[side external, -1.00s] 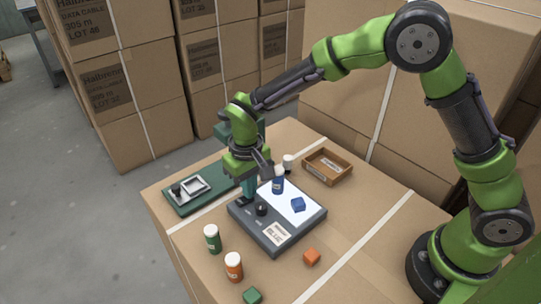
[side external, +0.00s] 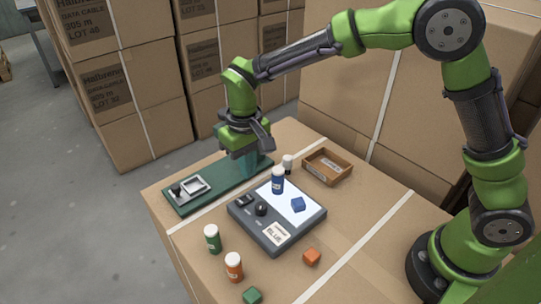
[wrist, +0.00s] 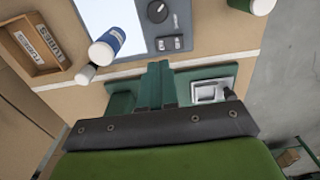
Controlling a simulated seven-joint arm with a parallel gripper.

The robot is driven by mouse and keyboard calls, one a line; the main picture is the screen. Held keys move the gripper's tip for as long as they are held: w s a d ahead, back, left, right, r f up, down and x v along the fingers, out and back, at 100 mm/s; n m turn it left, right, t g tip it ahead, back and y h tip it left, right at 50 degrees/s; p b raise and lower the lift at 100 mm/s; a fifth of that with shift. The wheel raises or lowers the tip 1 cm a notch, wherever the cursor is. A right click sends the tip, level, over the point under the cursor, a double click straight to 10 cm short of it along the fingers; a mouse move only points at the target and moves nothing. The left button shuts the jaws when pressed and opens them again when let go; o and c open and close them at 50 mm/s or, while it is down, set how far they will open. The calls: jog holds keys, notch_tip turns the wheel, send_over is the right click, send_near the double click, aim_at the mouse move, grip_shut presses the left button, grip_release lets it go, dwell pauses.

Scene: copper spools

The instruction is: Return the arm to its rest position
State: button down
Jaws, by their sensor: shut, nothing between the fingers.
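My gripper (side external: 250,174) hangs above the green board (side external: 217,186), behind the grey device (side external: 256,229), and holds nothing. In the wrist view its two green fingers (wrist: 157,66) are pressed together. The device has a lit white panel (side external: 303,215), a black knob (side external: 261,209) and a switch block (side external: 245,200). The blue bottle (wrist: 106,46) also shows in the wrist view, apart from the fingers.
A wooden tray (side external: 345,176) and a white-capped bottle (side external: 287,164) stand at the back. Tall cartons (side external: 130,105) stand behind. Space above the table is clear.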

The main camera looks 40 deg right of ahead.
jog(key=shift+s+f, duration=0.15)
jog(key=shift+f, duration=0.1)
jog(key=s+d+r+m+t+y, duration=0.2)
jog(key=s+d+r+m+t, duration=0.2)
jog(key=s+d+r, duration=1)
jog(key=s+d+t, duration=0.1)
jog(key=s+t, duration=0.2)
jog(key=shift+s+d, duration=0.15)
jog(key=shift+s, duration=0.25)
jog(key=shift+r, duration=0.1)
